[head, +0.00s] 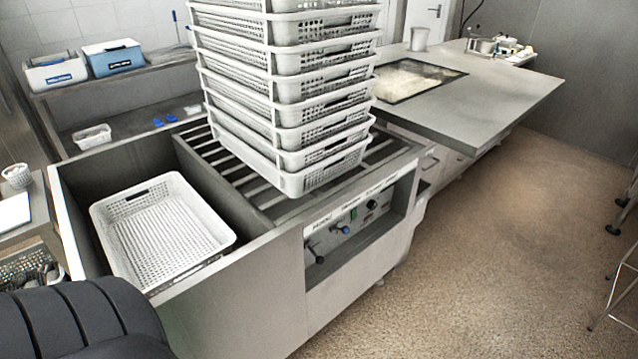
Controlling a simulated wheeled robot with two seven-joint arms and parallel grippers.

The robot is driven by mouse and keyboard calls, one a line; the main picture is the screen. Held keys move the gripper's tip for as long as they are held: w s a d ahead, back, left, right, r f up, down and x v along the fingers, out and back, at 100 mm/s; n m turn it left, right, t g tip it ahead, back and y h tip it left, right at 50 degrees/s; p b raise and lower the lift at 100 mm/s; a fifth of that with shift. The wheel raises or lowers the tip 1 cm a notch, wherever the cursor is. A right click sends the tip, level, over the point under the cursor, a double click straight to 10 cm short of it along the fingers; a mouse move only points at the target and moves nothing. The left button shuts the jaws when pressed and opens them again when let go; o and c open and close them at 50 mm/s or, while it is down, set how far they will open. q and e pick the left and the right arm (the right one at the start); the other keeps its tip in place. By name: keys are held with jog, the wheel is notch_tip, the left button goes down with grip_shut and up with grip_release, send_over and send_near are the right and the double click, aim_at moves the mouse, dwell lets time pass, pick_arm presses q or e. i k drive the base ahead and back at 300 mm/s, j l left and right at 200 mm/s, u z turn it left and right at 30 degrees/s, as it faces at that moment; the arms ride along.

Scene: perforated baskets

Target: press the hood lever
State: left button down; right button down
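The control panel (358,216) is set into the front of the metal counter unit. It carries a black lever-like handle (314,252) at its left, a small blue-tipped control (345,229) in the middle and a black round knob (372,204) at the right. White label strips run above them, but their lettering is too small to read surely, so I cannot tell which control is the hood lever. Neither of my grippers is in view.
A tall stack of white perforated baskets (290,137) stands on the slatted rack (225,161) above the panel. A single white basket (162,235) sits in the sunken bay at left. A grey worktop (480,98) extends behind right. The brown floor (480,240) before the panel is clear.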

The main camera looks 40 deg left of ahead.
aim_at(320, 261)
jog(key=u, duration=0.35)
jog(key=j+u, duration=0.15)
jog(key=u, duration=0.25)
jog(key=i+u, duration=0.1)
jog(key=u, duration=0.25)
